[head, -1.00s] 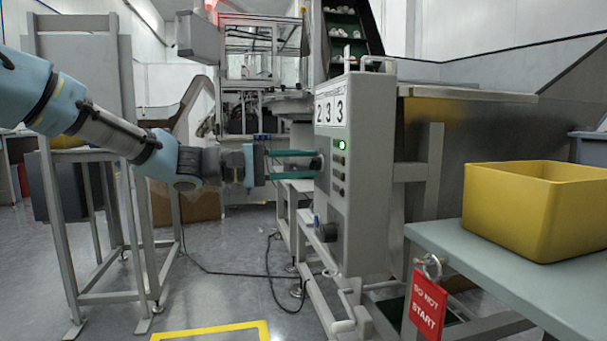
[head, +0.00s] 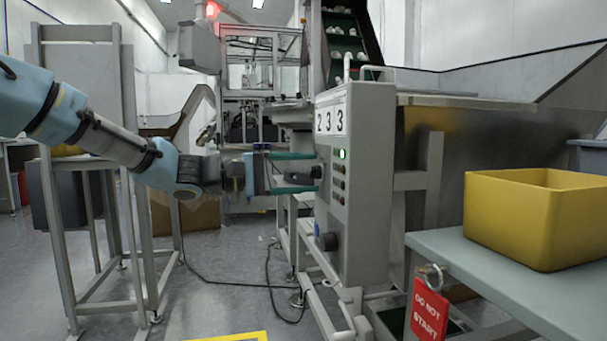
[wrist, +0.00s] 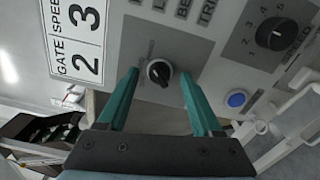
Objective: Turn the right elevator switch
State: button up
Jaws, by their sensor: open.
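The black switch knob (wrist: 158,71) sits on a grey control panel (head: 368,200). The knob's pointer line is visible in the wrist view, but the lettering beside it is too small to read. In the head view the knob (head: 317,172) is partly hidden by the fingers. My gripper (wrist: 157,77) is open. Its two teal fingers stand on either side of the knob, with visible gaps. I cannot tell how deep the tips reach relative to the knob.
The panel also carries a blue button (wrist: 236,100), a speed dial (wrist: 276,33) and a lit green lamp (head: 342,154). A yellow bin (head: 530,225) stands on a table at right, with a red "DO NOT START" tag (head: 429,309) hanging in front. Open floor lies below my arm.

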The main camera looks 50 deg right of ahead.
jog(key=p+v, duration=0.2)
jog(key=v, duration=0.8)
jog(key=shift+w+a, duration=0.25)
jog(key=shift+a, duration=0.05)
